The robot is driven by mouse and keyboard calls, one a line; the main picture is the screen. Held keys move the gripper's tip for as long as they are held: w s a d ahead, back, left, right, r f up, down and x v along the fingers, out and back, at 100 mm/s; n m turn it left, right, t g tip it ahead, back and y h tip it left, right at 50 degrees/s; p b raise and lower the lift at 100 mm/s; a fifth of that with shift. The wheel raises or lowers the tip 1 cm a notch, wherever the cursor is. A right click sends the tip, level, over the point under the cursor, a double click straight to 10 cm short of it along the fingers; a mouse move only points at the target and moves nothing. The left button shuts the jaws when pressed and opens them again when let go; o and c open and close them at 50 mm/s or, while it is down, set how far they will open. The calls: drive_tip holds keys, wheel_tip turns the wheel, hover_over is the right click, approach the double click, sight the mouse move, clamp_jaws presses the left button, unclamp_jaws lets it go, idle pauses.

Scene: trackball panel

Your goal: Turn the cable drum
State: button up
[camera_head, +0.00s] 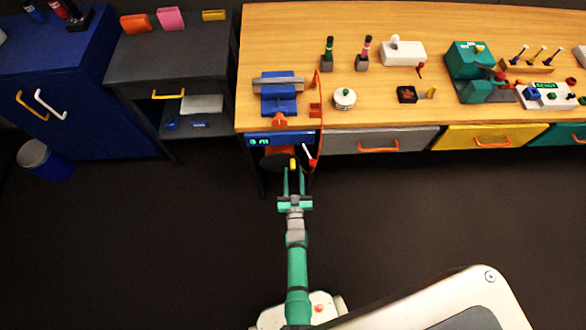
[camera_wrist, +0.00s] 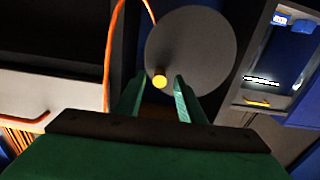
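The cable drum (camera_wrist: 197,42) is a round grey disc in the wrist view, with a yellow knob (camera_wrist: 160,82) near its lower left rim. In the head view the drum (camera_head: 271,162) is a dark disc under the bench's left end, and its yellow knob (camera_head: 293,163) shows at the right. My gripper (camera_head: 294,172) is just in front of it. In the wrist view my gripper (camera_wrist: 152,90) is open, with the knob between its fingertips and a gap on both sides. An orange cable (camera_wrist: 108,65) curves at the left of the drum.
A blue panel with a green display (camera_head: 260,142) reading "3 m" is above the drum. A red-and-white lever (camera_head: 310,157) stands close to the right of the knob. The wooden bench (camera_head: 215,190) edge is above, with a grey drawer (camera_head: 370,141) to the right. The floor in front is clear.

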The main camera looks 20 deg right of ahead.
drive_tip(key=shift+x, duration=1.2)
drive_tip(key=shift+c, duration=0.4)
clamp_jaws()
drive_tip(key=shift+w+a, duration=0.1)
drive_tip(key=shift+a, duration=0.1)
